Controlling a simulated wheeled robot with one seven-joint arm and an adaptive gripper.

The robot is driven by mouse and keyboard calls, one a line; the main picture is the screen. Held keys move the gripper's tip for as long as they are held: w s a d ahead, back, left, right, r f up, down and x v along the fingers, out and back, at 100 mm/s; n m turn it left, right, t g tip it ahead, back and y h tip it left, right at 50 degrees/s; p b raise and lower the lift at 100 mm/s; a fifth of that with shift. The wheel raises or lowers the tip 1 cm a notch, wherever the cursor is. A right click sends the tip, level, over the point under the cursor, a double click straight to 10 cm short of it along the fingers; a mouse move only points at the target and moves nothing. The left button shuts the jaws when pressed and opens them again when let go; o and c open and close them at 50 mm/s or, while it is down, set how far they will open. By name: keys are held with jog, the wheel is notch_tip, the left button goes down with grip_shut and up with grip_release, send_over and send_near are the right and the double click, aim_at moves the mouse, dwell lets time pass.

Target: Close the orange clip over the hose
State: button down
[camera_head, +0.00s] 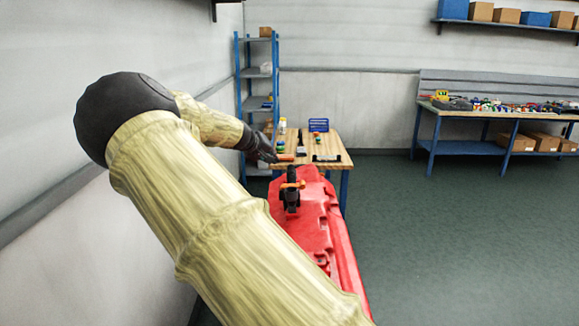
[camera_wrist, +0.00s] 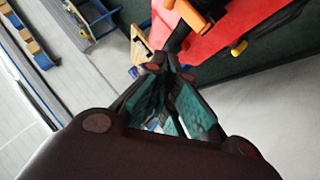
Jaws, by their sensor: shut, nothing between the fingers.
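The orange clip (camera_head: 292,185) is at the black hose (camera_head: 291,174), which stands up from the red tank (camera_head: 317,225). In the wrist view the clip (camera_wrist: 190,14) is at the top, beside the dark hose (camera_wrist: 179,37). I cannot tell whether the clip is open or closed. My gripper (camera_head: 271,157) is above and left of the clip in the head view, apart from it. In the wrist view my gripper (camera_wrist: 172,66) is shut and empty, its fingertips just below the hose in the picture. My fingers may hide part of the hose.
A wooden table (camera_head: 330,147) with small items stands behind the tank. A blue shelf rack (camera_head: 258,90) is behind it, along the left wall. A long workbench (camera_head: 500,148) stands at the right. The green floor (camera_head: 440,240) right of the tank is clear.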

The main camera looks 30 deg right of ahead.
jog(key=p+x, duration=0.1)
jog(key=x, duration=0.2)
jog(key=s+p+x, duration=0.1)
jog(key=p+x, duration=0.1)
jog(key=x, duration=0.2)
jog(key=p+x, duration=0.2)
jog(key=x, duration=0.1)
jog(key=shift+s+d+f, duration=0.1)
jog(key=shift+d+f, duration=0.2)
jog(key=shift+d, duration=0.25)
jog(key=shift+s+d+f+p, duration=0.15)
jog(key=shift+d+f, duration=0.05)
jog(key=shift+f, duration=0.25)
jog(key=shift+s+d+f+p, duration=0.15)
jog(key=shift+d+f, duration=0.1)
jog(key=shift+f, duration=0.25)
